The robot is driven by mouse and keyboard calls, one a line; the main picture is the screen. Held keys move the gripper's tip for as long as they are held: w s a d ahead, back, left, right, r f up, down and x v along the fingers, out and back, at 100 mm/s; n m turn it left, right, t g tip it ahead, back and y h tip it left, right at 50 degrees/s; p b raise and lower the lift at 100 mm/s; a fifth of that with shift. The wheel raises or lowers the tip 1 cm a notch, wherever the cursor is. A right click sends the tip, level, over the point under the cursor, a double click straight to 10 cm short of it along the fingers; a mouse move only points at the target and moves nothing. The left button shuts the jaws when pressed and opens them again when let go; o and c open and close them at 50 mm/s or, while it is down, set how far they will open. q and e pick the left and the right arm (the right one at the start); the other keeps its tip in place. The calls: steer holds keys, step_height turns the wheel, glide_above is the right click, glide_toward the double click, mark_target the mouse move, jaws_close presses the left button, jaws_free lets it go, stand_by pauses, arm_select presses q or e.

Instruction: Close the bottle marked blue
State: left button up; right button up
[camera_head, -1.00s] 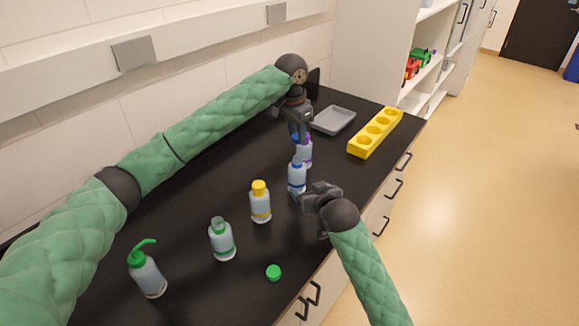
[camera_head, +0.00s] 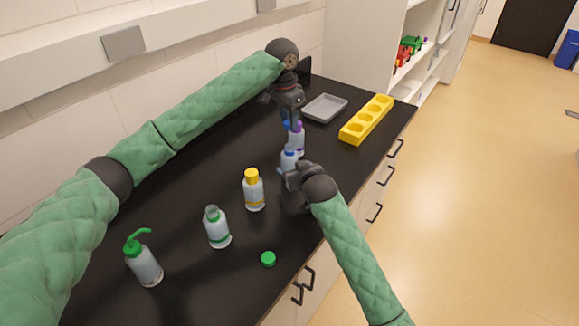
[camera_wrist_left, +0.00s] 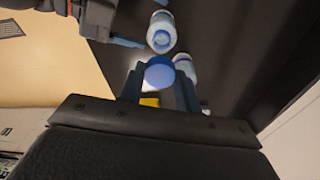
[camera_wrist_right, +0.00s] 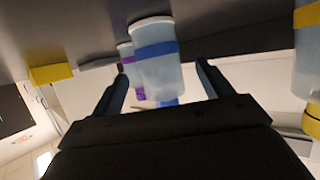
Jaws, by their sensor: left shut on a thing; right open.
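The blue-marked bottle (camera_head: 288,162) stands upright on the black bench, with a blue band and a blue ring at its open neck. It also shows in the left wrist view (camera_wrist_left: 161,24) and the right wrist view (camera_wrist_right: 158,78). My left gripper (camera_head: 289,126) is shut on a blue cap (camera_wrist_left: 159,71), held above and a little behind the bottle, apart from it. My right gripper (camera_head: 285,172) is open at the bottle's near side. In the right wrist view the bottle shows between its fingers (camera_wrist_right: 160,85); I see no grip on it.
A purple-marked bottle (camera_head: 298,140) stands close behind. A yellow-capped bottle (camera_head: 254,192), an open green-marked bottle (camera_head: 217,230), a green cap (camera_head: 268,259) and a green-spouted bottle (camera_head: 146,266) stand nearer. A grey tray (camera_head: 325,108) and yellow rack (camera_head: 366,122) lie behind.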

arm_select(q)
steer(key=shift+w+f, duration=0.1)
steer(key=shift+w, duration=0.05)
arm_select(e)
steer(key=x, duration=0.4)
steer(key=shift+d, duration=0.15)
steer(key=shift+w+f, duration=0.2)
steer(key=shift+w, duration=0.1)
steer(key=shift+w+a+f, duration=0.1)
steer(key=shift+w+a, duration=0.05)
steer(key=shift+a, duration=0.1)
steer(key=c, duration=1.5)
arm_select(q)
glide_above(290, 145)
steer(key=shift+a+f, duration=0.15)
steer(key=shift+f, duration=2.3)
steer(key=shift+f, duration=0.9)
